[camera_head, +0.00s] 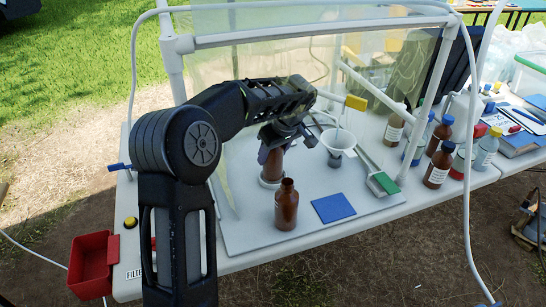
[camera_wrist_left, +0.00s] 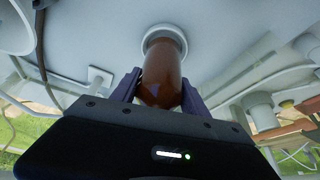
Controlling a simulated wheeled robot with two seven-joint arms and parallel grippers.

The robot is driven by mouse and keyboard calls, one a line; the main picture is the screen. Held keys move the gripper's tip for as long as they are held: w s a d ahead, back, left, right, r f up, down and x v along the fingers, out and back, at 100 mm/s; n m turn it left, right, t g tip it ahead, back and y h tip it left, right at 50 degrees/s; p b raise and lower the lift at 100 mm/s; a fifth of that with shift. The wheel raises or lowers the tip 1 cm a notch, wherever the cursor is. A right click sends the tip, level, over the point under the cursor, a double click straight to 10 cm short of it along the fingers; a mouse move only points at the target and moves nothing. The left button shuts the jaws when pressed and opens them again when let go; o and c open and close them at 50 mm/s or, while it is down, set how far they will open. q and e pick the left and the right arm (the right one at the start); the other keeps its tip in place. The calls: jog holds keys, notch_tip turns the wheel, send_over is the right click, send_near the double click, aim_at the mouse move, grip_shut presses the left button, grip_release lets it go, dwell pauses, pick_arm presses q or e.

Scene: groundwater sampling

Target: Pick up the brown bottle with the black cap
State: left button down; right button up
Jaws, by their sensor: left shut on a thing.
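My left gripper (camera_head: 274,143) reaches in over the white board, and its fingers (camera_wrist_left: 160,92) are shut on a brown bottle (camera_wrist_left: 162,72). In the head view the lower part of this bottle (camera_head: 272,167) shows below the fingers, at a pale ring (camera_head: 269,182) that also shows in the wrist view (camera_wrist_left: 165,36). Its upper end is hidden by the gripper, so I cannot see a cap. A second brown bottle (camera_head: 286,207) stands upright and uncapped in front of it. My right gripper is not in view.
A blue square (camera_head: 333,208) lies right of the uncapped bottle. A white funnel (camera_head: 338,140) stands behind it. Several capped bottles, one brown (camera_head: 437,168), crowd the right side. A clear screen on white pipes (camera_head: 172,50) encloses the board. A red bin (camera_head: 92,265) hangs at the left.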

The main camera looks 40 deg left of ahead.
pick_arm(q)
jog(key=r, duration=0.5)
jog(key=shift+s+d+r, duration=0.1)
jog(key=shift+d+r, duration=0.2)
jog(key=shift+d, duration=0.1)
jog(key=s+d+b, duration=0.1)
jog(key=s+d, duration=0.2)
jog(key=d, duration=0.5)
jog(key=s+d+b, duration=0.1)
jog(key=s+d, duration=0.2)
jog(key=d, duration=0.5)
jog(key=shift+d+r, duration=0.1)
